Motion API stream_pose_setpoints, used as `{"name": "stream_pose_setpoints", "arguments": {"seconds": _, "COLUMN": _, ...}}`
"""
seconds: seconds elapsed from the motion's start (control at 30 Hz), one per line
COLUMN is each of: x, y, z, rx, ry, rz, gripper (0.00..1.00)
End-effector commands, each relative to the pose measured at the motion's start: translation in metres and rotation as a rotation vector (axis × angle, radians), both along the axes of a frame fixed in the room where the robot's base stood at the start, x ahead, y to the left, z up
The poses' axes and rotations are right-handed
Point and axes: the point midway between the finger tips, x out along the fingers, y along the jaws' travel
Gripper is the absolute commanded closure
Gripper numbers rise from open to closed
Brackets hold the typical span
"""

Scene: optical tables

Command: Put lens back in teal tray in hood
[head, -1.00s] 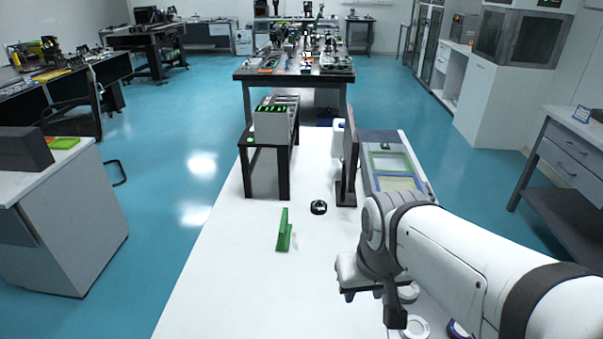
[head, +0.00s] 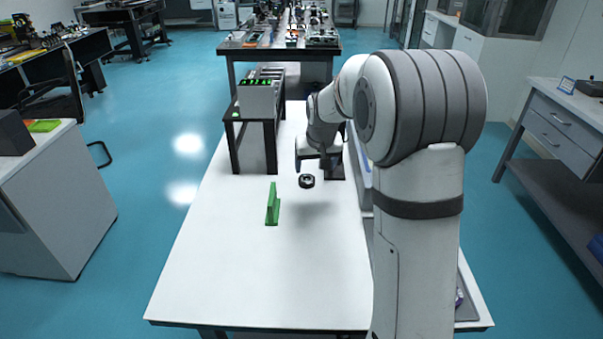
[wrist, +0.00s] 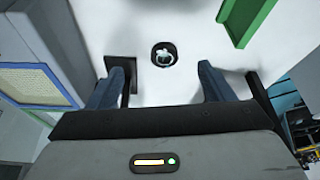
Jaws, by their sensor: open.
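The lens (head: 306,181) is a small black ring lying flat on the white table, left of the monitor's base. In the wrist view the lens (wrist: 164,54) shows a clear, shiny centre and lies ahead of the fingers, between their lines. My gripper (head: 318,161) is above the table close to the lens. Its fingers (wrist: 160,82) are spread wide and empty, not touching the lens. I cannot make out a teal tray or the hood in these views; my arm hides much of the table's right side.
A dark monitor stand (wrist: 121,72) is close to my left finger. A blue-edged framed panel (wrist: 37,87) lies at left. A power supply (head: 257,99) sits on a black riser (head: 254,126). The table's front is clear.

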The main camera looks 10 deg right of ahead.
Motion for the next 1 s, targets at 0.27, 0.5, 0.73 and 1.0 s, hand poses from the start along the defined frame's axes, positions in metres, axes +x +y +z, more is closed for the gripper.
{"name": "stream_pose_setpoints", "arguments": {"seconds": 0.27, "x": 0.054, "y": -0.002, "z": -0.035, "rx": 0.000, "ry": -0.024, "rz": -0.002, "gripper": 0.25}}
{"name": "stream_pose_setpoints", "arguments": {"seconds": 0.5, "x": 0.067, "y": -0.003, "z": -0.053, "rx": 0.000, "ry": -0.027, "rz": -0.003, "gripper": 0.25}}
{"name": "stream_pose_setpoints", "arguments": {"seconds": 0.73, "x": 0.076, "y": 0.001, "z": -0.078, "rx": 0.000, "ry": -0.026, "rz": -0.002, "gripper": 0.25}}
{"name": "stream_pose_setpoints", "arguments": {"seconds": 1.0, "x": 0.088, "y": 0.004, "z": -0.110, "rx": -0.001, "ry": -0.027, "rz": -0.004, "gripper": 0.25}}
